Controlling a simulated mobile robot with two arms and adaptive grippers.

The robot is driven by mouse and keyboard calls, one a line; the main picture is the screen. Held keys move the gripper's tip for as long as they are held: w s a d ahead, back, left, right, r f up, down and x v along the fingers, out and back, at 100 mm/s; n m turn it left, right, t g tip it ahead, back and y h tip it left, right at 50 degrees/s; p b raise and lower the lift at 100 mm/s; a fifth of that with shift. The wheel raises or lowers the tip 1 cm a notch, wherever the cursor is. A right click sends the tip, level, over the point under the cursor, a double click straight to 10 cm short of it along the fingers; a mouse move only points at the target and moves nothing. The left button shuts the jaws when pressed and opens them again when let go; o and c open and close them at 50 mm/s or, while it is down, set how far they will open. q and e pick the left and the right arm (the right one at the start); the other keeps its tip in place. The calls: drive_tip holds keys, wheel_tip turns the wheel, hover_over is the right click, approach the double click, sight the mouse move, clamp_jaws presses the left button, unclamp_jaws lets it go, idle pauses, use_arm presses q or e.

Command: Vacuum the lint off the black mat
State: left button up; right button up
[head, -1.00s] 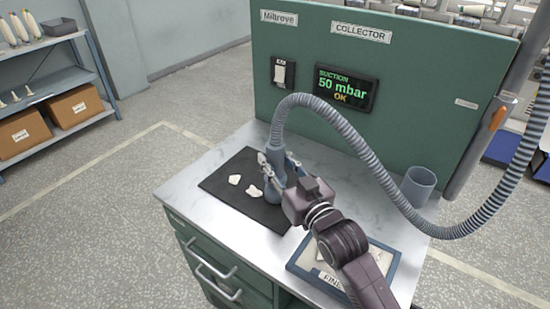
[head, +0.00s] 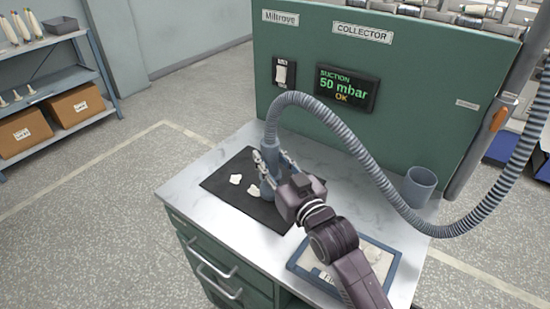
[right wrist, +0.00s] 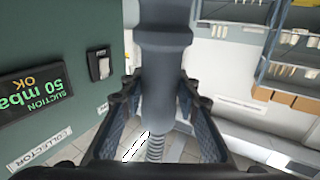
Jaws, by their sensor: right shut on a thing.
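The black mat (head: 250,209) lies on the left part of the metal bench top. Two white lint pieces show on it: one left of centre (head: 236,179) and one further right (head: 253,190), close beside the nozzle. My right gripper (head: 271,172) is shut on the grey vacuum nozzle (head: 269,154), which is held roughly upright over the mat's right part. The nozzle also fills the middle of the right wrist view (right wrist: 165,75) between the two fingers. The nozzle's lower end is partly hidden, so I cannot tell whether it touches the mat. My left gripper is not in view.
The ribbed hose (head: 372,167) arches from the nozzle to the right. A grey cup-like holder (head: 420,188) stands at the bench's right. A blue-framed tray (head: 304,268) lies at the front right, partly behind my arm. The green collector (head: 420,75) panel reads 50 mbar, OK.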

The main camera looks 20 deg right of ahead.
drive_tip(key=shift+w+a, duration=1.75)
drive_tip(key=shift+w, duration=0.05)
drive_tip(key=w+a, duration=0.4)
drive_tip(key=w, duration=0.2)
drive_tip(key=shift+a, duration=0.25)
idle(0.3)
drive_tip(key=shift+w+r, duration=0.1)
drive_tip(key=shift+r, duration=0.05)
idle(0.7)
